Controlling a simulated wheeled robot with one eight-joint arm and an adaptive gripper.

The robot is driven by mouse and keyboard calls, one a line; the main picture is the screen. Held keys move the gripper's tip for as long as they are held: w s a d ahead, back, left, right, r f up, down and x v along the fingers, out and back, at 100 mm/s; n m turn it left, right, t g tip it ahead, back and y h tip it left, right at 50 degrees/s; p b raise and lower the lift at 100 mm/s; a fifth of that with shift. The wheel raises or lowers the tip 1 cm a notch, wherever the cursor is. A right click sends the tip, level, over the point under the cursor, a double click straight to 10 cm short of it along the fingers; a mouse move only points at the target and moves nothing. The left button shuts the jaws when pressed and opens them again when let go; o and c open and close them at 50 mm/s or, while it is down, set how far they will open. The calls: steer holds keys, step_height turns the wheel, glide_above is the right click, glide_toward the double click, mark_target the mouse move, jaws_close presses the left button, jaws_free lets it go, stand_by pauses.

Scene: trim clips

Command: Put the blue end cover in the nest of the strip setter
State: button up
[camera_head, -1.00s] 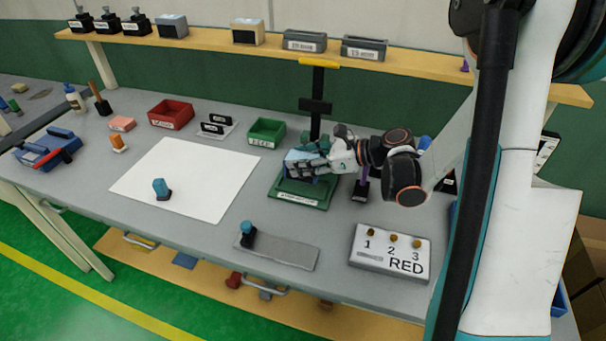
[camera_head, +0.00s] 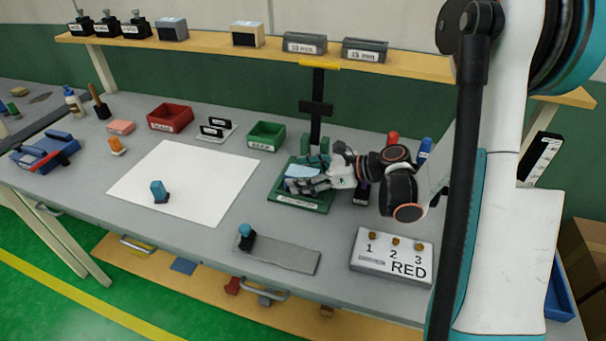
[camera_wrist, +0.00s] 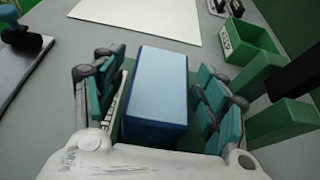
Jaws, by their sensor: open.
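The blue end cover (camera_wrist: 157,92) is a box-shaped piece with a light blue top and darker blue sides. In the wrist view it lies between the finger pads of my gripper (camera_wrist: 160,100), with a narrow gap visible on each side. In the head view my gripper (camera_head: 308,180) is open, low over the green base of the strip setter (camera_head: 301,201), around the light blue cover (camera_head: 300,171). The setter's dark column (camera_head: 317,105) with a yellow top bar stands behind. The nest itself is hidden under the cover and fingers.
A green bin (camera_head: 266,134), a red bin (camera_head: 171,117) and a white sheet (camera_head: 188,182) lie to the left. A grey panel marked RED (camera_head: 391,257) and a grey strip plate (camera_head: 277,252) are in front. Red and blue upright items (camera_head: 424,148) stand behind my wrist.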

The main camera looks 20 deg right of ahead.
steer(key=shift+r, duration=0.1)
steer(key=p+v, duration=0.3)
steer(key=v, duration=0.9)
